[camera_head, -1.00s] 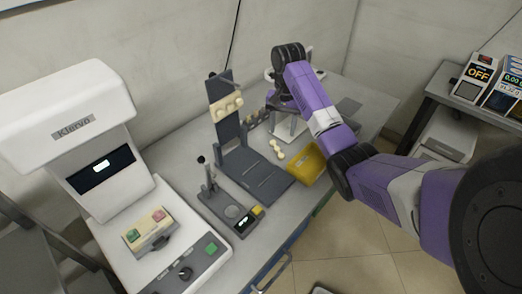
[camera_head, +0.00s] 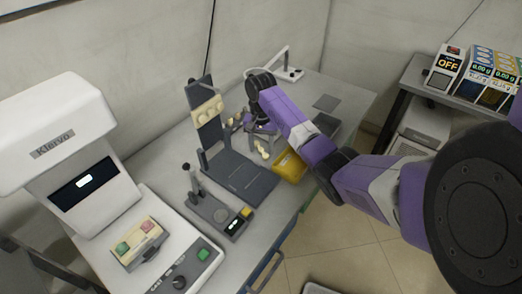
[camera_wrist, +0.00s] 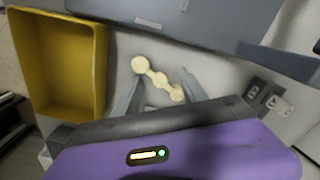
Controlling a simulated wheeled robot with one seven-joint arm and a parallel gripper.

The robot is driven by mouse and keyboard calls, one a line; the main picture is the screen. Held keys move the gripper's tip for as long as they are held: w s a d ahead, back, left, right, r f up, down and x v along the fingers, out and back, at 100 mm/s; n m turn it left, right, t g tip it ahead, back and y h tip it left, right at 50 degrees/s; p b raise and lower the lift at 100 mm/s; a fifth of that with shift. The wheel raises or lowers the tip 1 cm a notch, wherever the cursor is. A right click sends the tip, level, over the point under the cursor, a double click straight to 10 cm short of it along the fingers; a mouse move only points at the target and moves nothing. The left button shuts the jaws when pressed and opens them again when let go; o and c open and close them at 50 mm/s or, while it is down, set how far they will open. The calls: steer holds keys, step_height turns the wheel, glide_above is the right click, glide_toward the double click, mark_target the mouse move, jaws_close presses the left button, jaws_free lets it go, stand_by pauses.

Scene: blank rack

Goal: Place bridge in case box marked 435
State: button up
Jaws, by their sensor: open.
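In the head view my gripper (camera_head: 258,128) is low over the bench, just behind the bridge. An empty yellow box (camera_head: 291,172) stands to the right of the bridge; in the wrist view this box (camera_wrist: 64,62) is at the upper left. No number is readable on it.
A dark grey stand (camera_head: 240,180) with cream pieces on its upright plate is left of the bridge. A small lever device (camera_head: 218,212) and a large white machine (camera_head: 75,150) are further left. Boxes with displays (camera_head: 475,75) sit on a separate right-hand table.

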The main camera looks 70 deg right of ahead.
jaws_close()
steer(key=shift+r, duration=0.1)
